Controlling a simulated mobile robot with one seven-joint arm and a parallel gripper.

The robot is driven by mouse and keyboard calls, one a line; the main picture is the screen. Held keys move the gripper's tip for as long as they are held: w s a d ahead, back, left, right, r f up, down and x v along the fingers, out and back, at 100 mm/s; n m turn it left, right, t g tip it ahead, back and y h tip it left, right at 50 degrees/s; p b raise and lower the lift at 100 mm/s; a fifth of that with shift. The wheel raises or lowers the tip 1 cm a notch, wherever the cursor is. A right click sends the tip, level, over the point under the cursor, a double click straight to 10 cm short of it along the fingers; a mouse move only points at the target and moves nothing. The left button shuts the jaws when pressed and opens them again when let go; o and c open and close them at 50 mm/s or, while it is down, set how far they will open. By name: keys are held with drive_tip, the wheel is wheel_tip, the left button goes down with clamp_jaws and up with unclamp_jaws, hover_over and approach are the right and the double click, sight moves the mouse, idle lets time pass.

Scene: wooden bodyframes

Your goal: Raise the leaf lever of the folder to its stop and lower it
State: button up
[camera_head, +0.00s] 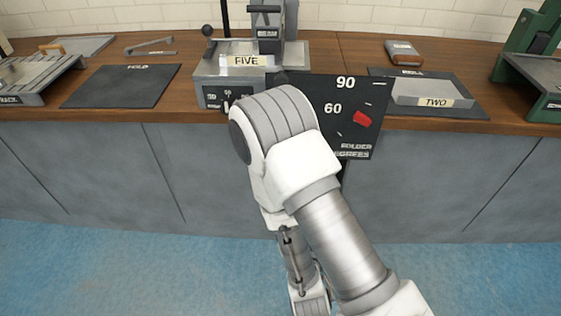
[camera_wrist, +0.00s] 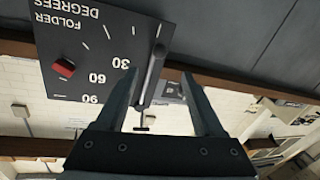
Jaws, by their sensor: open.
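The folder's dark degree plate (camera_head: 337,125) hangs at the bench front, right of my arm in the head view. It carries a red marker (camera_head: 362,119). In the wrist view the plate (camera_wrist: 75,32) appears upside down, with the marker (camera_wrist: 64,68) near its left edge. A grey lever bar (camera_wrist: 152,75) crosses the plate's right part and lies between my fingers in the picture. My gripper (camera_wrist: 162,82) is open; I cannot tell whether a finger touches the bar. In the head view my arm hides the gripper and the lever.
A grey machine labelled FIVE (camera_head: 246,61) stands behind my arm on the wooden bench. A dark FOLD mat (camera_head: 122,86) lies left. A grey block labelled TWO (camera_head: 433,93) lies right, near a green machine (camera_head: 530,58). The blue floor (camera_head: 120,270) in front is clear.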

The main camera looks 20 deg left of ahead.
drive_tip(key=p+x, duration=0.1)
drive_tip(key=p, duration=0.1)
drive_tip(key=p+x, duration=0.4)
drive_tip(key=shift+w+a+r+p, duration=0.1)
drive_tip(key=shift+w+r+p, duration=0.05)
drive_tip(key=shift+r+p, duration=0.2)
idle(0.5)
drive_tip(key=p, duration=0.3)
drive_tip(key=shift+w+p, duration=0.3)
drive_tip(key=shift+p, duration=0.05)
drive_tip(key=x, duration=0.8)
drive_tip(key=shift+w+a+f, duration=0.2)
drive_tip(key=shift+w+f, duration=0.1)
drive_tip(key=shift+f, duration=0.1)
drive_tip(key=shift+c, duration=0.2)
clamp_jaws()
idle(0.4)
